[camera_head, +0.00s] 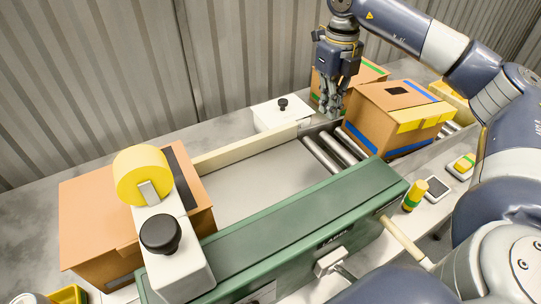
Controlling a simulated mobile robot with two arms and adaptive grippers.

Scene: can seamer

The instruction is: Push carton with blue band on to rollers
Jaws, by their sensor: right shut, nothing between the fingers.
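The carton with the blue band (383,115) is a brown box with blue stripes along its top edge and base and yellow tape over its right side. It stands at the right, at the far end of the rollers (335,150), and appears to rest on them. My right gripper (331,112) points down just left of the carton, shut and empty. I cannot tell whether its fingers touch the carton. My left gripper is not in view.
A carton with green tape (372,71) stands behind. A green beam (310,220) runs along the front. The grey bed (245,180) is clear.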

